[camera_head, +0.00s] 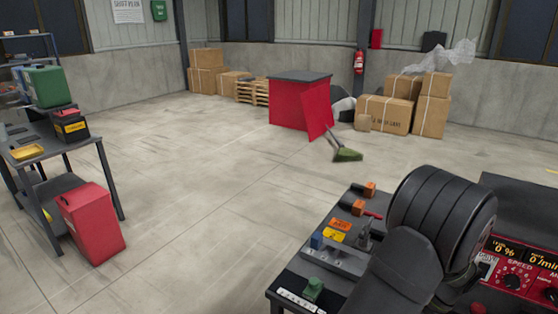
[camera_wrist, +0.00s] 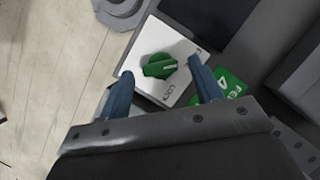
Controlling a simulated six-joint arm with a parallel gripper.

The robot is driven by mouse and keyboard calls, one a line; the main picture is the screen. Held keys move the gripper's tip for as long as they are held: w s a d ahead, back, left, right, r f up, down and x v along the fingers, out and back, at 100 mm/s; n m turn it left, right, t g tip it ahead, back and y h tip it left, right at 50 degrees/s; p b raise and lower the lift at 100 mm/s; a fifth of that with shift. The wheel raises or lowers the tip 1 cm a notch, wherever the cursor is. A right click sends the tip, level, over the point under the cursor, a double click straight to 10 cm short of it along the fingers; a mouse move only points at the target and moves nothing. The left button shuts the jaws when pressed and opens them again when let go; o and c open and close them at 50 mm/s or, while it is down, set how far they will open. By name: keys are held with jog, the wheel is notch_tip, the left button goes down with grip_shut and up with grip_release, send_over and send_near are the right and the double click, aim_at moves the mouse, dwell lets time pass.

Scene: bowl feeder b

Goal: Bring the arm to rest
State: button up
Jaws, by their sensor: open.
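My arm crosses the lower right of the head view, in front of the machine's bench (camera_head: 326,281); my gripper's fingers are hidden there. In the wrist view my gripper (camera_wrist: 157,88) is open, its two blue fingers apart. A green rotary knob (camera_wrist: 159,66) on a white plate (camera_wrist: 176,51) shows between and beyond the fingertips. I cannot tell whether the fingers touch the plate. Nothing is held between the fingers.
A red control panel (camera_head: 516,272) with displays and knobs is at right, close to my arm. Orange-handled clamps (camera_head: 362,207) and a green block (camera_head: 313,288) are on the bench. Open floor (camera_head: 190,160) lies between.

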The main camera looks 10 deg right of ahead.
dwell(0.4)
jog(key=v, duration=1.8)
jog(key=x, duration=1.8)
jog(key=shift+s+f+m, duration=0.1)
jog(key=shift+f+m, duration=0.05)
jog(key=shift+m, duration=0.25)
jog(key=m+t, duration=0.1)
jog(key=m, duration=0.2)
jog(key=shift+s+m+t, duration=0.15)
jog(key=shift+m+t, duration=0.15)
jog(key=m, duration=0.2)
jog(key=m+t, duration=0.1)
jog(key=shift+s+a+m+h, duration=0.15)
jog(key=shift+a+m+h, duration=0.05)
jog(key=shift+m+h, duration=0.2)
jog(key=v, duration=0.9)
jog(key=shift+s, duration=0.15)
